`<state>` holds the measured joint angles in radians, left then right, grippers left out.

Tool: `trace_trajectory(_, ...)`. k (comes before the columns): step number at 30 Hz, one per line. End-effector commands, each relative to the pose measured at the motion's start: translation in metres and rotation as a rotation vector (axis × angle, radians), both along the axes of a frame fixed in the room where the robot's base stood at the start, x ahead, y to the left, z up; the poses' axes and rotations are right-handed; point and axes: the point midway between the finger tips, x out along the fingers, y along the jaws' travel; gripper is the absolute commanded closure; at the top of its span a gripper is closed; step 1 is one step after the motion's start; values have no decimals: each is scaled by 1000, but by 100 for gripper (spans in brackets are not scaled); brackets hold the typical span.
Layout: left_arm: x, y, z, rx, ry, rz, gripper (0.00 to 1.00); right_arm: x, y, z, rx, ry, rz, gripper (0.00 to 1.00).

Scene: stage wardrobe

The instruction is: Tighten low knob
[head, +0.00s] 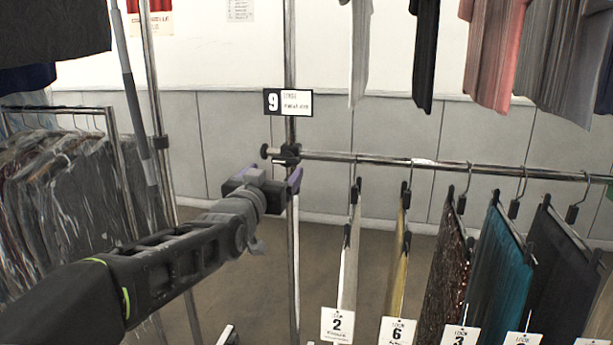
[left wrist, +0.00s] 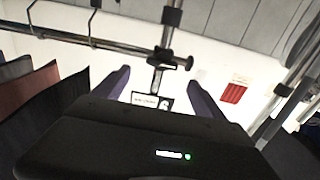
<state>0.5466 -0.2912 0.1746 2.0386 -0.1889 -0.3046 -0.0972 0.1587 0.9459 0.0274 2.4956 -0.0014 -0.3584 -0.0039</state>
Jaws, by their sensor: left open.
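A dark knob (head: 264,151) sticks out to the left of the clamp (head: 287,154) that joins the lower rail (head: 400,161) to the upright post (head: 290,60). My left gripper (head: 270,174) is open and empty, just below and in front of this clamp, and its body hides part of the post. In the left wrist view the clamp (left wrist: 160,58) and its knob (left wrist: 188,63) appear upside down, beyond the two purple fingertips (left wrist: 160,86) and apart from them. A second dark collar (left wrist: 172,16) sits on the same post there. My right gripper is not in view.
Skirts and trousers with number tags (head: 337,325) hang from the lower rail on the right. Shirts (head: 495,50) hang above. A "9" sign (head: 288,102) is on the post above the clamp. A rack of bagged clothes (head: 60,200) and another post (head: 160,110) stand left.

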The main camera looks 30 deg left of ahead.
Motion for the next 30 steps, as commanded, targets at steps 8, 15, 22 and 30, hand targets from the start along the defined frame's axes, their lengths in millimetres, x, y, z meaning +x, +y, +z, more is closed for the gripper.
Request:
trace_trajectory(8,1,0,-1,-2,2,0,18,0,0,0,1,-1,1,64)
trace_trajectory(15,19,7,-1,-5,2,0,18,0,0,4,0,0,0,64)
trace_trajectory(22,54,19,-1,-6,2,-1,18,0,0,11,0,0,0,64)
trace_trajectory(30,74,25,-1,-4,2,-1,18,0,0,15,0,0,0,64)
